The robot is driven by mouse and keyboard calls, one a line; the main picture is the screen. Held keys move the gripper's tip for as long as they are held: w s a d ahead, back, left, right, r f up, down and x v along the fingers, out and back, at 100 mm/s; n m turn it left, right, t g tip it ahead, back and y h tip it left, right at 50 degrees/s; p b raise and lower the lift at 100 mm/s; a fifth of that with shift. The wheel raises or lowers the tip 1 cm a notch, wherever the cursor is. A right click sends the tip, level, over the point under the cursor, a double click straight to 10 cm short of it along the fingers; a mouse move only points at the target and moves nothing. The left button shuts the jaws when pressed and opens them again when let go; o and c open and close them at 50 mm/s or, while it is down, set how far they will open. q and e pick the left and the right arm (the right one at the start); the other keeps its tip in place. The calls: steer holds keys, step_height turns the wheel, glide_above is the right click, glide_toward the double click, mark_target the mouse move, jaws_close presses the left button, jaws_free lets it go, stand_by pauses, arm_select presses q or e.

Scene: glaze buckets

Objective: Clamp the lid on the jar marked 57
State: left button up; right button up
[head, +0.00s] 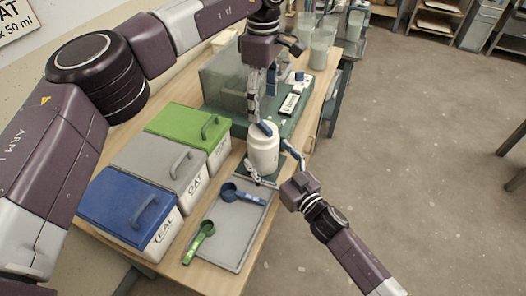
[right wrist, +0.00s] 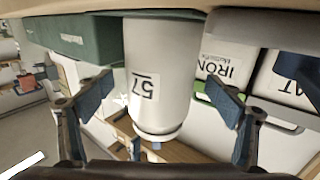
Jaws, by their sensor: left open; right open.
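The white jar marked 57 (head: 263,152) stands upright on the bench by the green station. In the right wrist view the jar (right wrist: 160,65) appears upside down, its label facing me. Its white top (right wrist: 158,134) has a rim; I cannot tell whether that is a seated lid. My left gripper (head: 262,108) is open just above the jar top, with a blue fingertip at or very near it; contact is unclear. My right gripper (head: 280,167) is open low beside the jar. Its two blue-padded fingers flank the jar in the wrist view (right wrist: 160,108), with gaps on both sides.
Blue (head: 128,207), grey (head: 160,168) and green (head: 188,128) lidded bins stand left of the jar. A small display (head: 290,104) and clear containers (head: 322,45) are behind. Floor on the right is open.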

steer(key=shift+x, duration=1.2)
steer(key=shift+c, duration=0.4)
steer(key=c, duration=1.8)
jaws_close()
arm_select(q)
steer(key=n, duration=0.4)
steer(key=shift+n, duration=0.3)
steer(key=n, duration=0.3)
steer(key=shift+n, duration=0.4)
steer(key=n, duration=0.9)
steer(key=shift+n, duration=0.3)
